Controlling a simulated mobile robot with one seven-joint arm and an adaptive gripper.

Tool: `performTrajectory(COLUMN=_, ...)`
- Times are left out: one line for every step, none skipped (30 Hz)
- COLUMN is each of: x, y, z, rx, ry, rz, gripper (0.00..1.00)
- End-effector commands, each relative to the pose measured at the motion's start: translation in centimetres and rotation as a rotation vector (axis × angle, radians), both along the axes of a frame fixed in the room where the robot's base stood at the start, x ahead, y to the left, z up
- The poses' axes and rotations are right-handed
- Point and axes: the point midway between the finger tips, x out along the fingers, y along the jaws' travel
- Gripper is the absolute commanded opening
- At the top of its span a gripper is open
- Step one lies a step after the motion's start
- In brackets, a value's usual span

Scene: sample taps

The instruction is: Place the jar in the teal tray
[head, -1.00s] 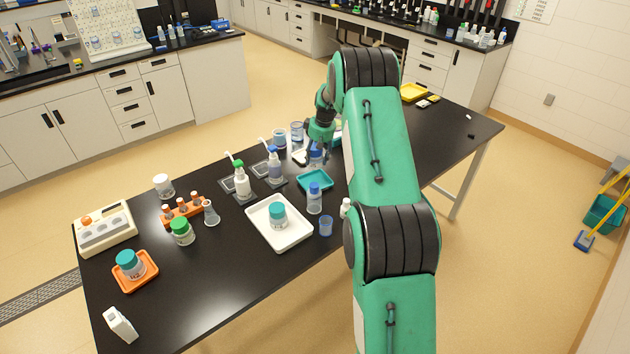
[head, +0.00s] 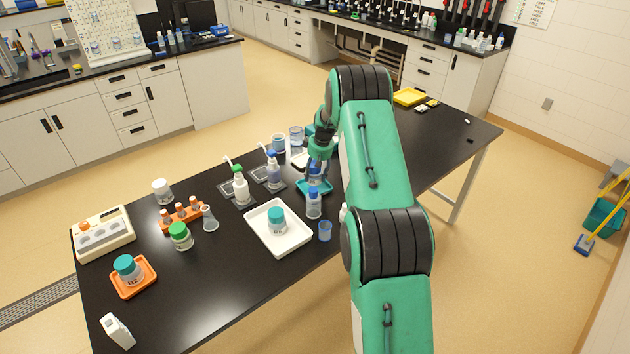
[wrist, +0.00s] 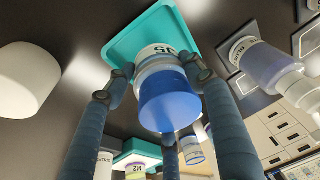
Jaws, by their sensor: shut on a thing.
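The jar, with a blue lid and a printed white label, is between my gripper's fingers in the wrist view (wrist: 168,108). In the head view the jar (head: 315,169) is partly covered by my gripper (head: 318,158). My gripper (wrist: 160,72) is shut on the jar's sides. The teal tray (wrist: 118,45) lies behind the jar's base in the wrist view. In the head view the tray (head: 327,188) is directly under the jar. I cannot tell whether the jar's base touches the tray floor.
A blue-capped bottle (head: 313,204) stands just in front of the tray. Wash bottles (head: 273,172) stand to its left. A white tray (head: 292,241) holding a teal-lidded jar (head: 277,221) is at front left. A blue cup (head: 325,231) is near the table's front edge.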

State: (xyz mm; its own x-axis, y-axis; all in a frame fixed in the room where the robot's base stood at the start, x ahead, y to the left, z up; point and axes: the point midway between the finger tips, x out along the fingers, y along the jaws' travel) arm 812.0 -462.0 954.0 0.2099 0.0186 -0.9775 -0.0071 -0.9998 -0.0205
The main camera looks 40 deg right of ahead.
Motion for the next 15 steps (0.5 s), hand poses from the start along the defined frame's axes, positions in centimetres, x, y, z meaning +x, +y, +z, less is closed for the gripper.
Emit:
performTrajectory(x=0.0, y=0.0, z=0.1, rx=-0.001, ry=-0.001, rz=0.0, gripper=0.18)
performTrajectory(x=0.0, y=0.0, z=0.1, rx=-0.001, ry=-0.001, rz=0.0, gripper=0.18)
performTrajectory(x=0.0, y=0.0, z=0.1, rx=0.0, ry=-0.001, rz=0.0, gripper=0.18)
performTrajectory(x=0.0, y=0.0, z=0.1, rx=0.0, ry=-0.001, rz=0.0, gripper=0.18)
performTrajectory(x=0.0, y=0.0, z=0.1, rx=0.0, ry=-0.001, rz=0.0, gripper=0.18)
performTrajectory(x=0.0, y=0.0, z=0.0, rx=0.0, ry=0.0, rz=0.0, gripper=0.17)
performTrajectory(x=0.0, y=0.0, z=0.0, rx=0.0, ry=0.0, rz=0.0, gripper=0.17)
performTrajectory(x=0.0, y=0.0, z=-0.2, rx=0.0, ry=0.0, rz=0.0, gripper=0.17)
performTrajectory(x=0.0, y=0.0, z=-0.4, rx=0.0, ry=0.0, rz=0.0, gripper=0.17)
performTrajectory(x=0.0, y=0.0, z=-0.7, rx=0.0, ry=0.001, rz=0.0, gripper=0.17)
performTrajectory(x=0.0, y=0.0, z=-1.0, rx=0.001, ry=0.001, rz=0.0, gripper=0.17)
performTrajectory(x=0.0, y=0.0, z=-1.4, rx=0.001, ry=0.002, rz=-0.001, gripper=0.17)
performTrajectory(x=0.0, y=0.0, z=-1.8, rx=0.001, ry=0.002, rz=-0.001, gripper=0.17)
performTrajectory(x=0.0, y=0.0, z=-2.2, rx=0.001, ry=0.002, rz=-0.001, gripper=0.17)
performTrajectory(x=0.0, y=0.0, z=-2.6, rx=0.001, ry=0.001, rz=-0.001, gripper=0.17)
